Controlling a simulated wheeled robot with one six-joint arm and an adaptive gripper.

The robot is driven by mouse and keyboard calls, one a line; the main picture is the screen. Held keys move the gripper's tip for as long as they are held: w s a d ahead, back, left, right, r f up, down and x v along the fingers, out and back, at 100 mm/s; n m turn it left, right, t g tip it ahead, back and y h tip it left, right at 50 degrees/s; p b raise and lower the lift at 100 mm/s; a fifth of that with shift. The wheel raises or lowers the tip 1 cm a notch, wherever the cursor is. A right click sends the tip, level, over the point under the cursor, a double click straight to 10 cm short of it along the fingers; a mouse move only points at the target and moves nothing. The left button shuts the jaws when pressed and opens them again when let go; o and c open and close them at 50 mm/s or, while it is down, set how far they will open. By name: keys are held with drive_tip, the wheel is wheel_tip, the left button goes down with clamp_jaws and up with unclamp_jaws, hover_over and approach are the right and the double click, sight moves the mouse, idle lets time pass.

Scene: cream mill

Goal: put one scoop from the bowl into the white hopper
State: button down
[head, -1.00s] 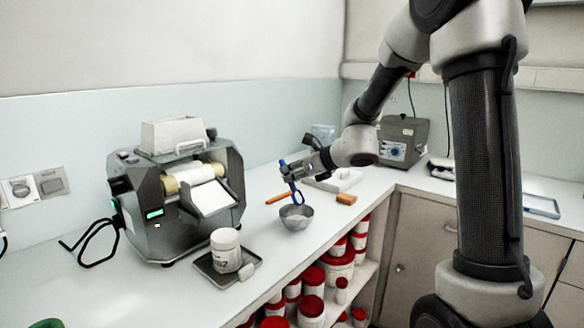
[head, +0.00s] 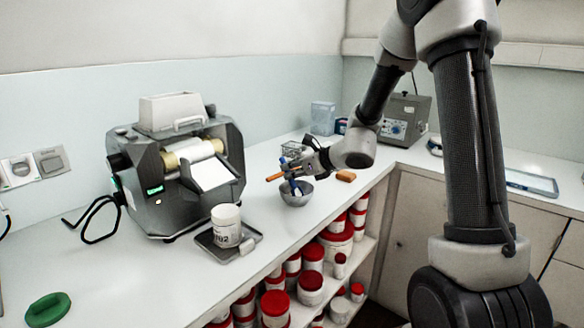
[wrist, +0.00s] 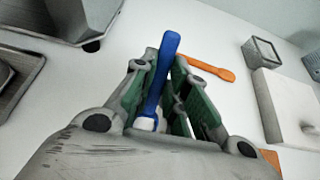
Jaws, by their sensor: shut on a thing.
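The grey bowl (head: 297,198) stands on the white counter near its front edge. My gripper (head: 297,164) is just above it, shut on a blue scoop (head: 284,162). The scoop's lower end appears to be at or inside the bowl; I cannot tell whether it holds anything. In the wrist view the blue scoop (wrist: 161,75) rises between the green-padded fingers of my gripper (wrist: 156,85), with a small white patch at its lower end. The white hopper (head: 171,111) sits on top of the dark grey mill (head: 165,190), to the left; its inside is hidden.
A white jar (head: 227,222) stands on a dark scale (head: 215,241) between mill and bowl. An orange spatula (wrist: 207,67) lies behind the bowl. An orange block (head: 346,175) lies to the right. Red-lidded jars fill the shelves below.

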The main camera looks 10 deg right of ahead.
drive_tip(key=shift+r, duration=0.1)
wheel_tip(320, 180, up, 7)
drive_tip(key=shift+r, duration=0.2)
idle(0.9)
idle(1.6)
